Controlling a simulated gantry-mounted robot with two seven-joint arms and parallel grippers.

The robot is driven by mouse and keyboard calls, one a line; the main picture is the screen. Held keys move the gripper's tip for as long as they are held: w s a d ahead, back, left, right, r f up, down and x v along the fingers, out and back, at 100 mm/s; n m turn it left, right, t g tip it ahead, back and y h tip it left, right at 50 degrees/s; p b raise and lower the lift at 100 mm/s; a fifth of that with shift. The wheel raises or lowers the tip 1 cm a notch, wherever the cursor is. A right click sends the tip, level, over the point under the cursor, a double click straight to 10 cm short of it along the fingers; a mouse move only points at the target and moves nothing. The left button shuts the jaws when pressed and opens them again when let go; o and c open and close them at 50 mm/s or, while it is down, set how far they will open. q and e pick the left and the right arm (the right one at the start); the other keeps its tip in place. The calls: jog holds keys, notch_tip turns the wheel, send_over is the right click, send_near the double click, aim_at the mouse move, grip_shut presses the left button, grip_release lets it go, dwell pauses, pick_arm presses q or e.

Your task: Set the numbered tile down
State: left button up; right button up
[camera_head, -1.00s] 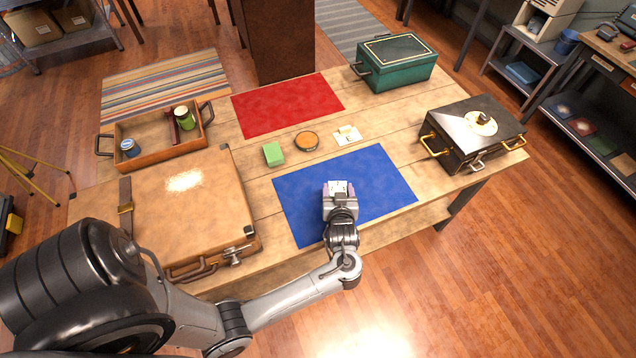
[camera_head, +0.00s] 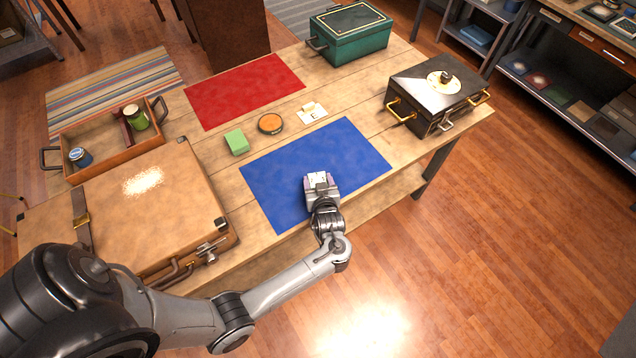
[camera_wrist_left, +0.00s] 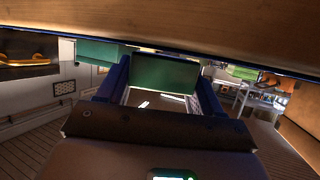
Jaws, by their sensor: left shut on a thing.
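My left gripper (camera_head: 320,186) is shut on the numbered tile (camera_head: 318,178), over the front part of the blue mat (camera_head: 290,165). The tile's pale face with small dark marks points up in the head view. In the left wrist view a green face (camera_wrist_left: 163,75) shows between the two fingers, apparently the tile's other side. I cannot tell whether the tile touches the mat. My right gripper is not in view.
Behind the mat lie a green block (camera_head: 236,142), a round orange-topped tin (camera_head: 270,123) and a white card with small pieces (camera_head: 312,112). A red mat (camera_head: 243,90) is empty. A brown suitcase (camera_head: 150,205) stands left, a black case (camera_head: 437,95) right.

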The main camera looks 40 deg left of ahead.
pick_arm(q)
jog(key=shift+f, duration=0.25)
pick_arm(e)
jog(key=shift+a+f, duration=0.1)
pick_arm(q)
jog(key=o, duration=1.2)
jog(key=shift+c, duration=0.2)
